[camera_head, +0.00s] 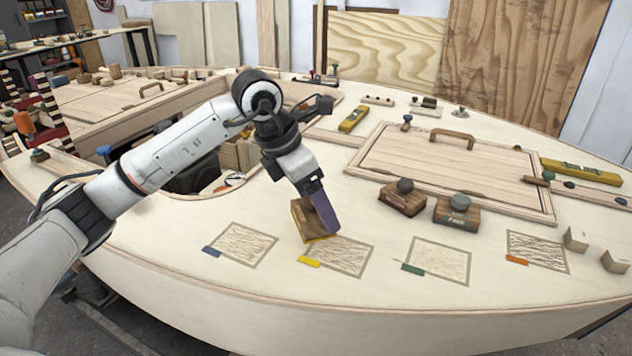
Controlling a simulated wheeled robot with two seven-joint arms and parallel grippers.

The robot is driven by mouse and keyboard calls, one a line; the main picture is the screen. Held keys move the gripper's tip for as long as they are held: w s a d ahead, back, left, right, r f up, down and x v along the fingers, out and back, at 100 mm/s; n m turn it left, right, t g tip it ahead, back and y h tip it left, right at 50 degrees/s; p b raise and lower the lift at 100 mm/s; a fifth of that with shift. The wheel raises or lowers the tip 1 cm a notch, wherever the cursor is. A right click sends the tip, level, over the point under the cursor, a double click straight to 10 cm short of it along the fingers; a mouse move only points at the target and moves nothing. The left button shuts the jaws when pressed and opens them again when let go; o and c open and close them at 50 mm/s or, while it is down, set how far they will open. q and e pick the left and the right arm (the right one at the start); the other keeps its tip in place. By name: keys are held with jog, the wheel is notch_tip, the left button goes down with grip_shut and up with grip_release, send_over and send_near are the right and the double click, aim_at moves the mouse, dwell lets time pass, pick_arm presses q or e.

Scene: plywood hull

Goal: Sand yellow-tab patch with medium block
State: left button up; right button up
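The yellow-tab patch (342,257) is a rough, grained rectangle on the pale hull, with a yellow tab (309,262) at its lower left. My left gripper (322,211) reaches down from the upper left and appears shut on a wooden sanding block (302,220). The block is tilted and lies at the upper left edge of the yellow-tab patch. I cannot tell whether it touches the surface, and no label on it is readable. The gripper's fingers hide part of the block. My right gripper is not in view.
Two more sanding blocks with round knobs, one brown (402,199) and one with a grey knob (457,213), stand right of the gripper. Other patches have blue (211,251), green (412,269) and orange (517,260) tabs. A handled hatch (470,165) lies behind.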

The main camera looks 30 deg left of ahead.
pick_arm(q)
jog(key=shift+r+p, duration=0.7)
jog(key=shift+r, duration=0.6)
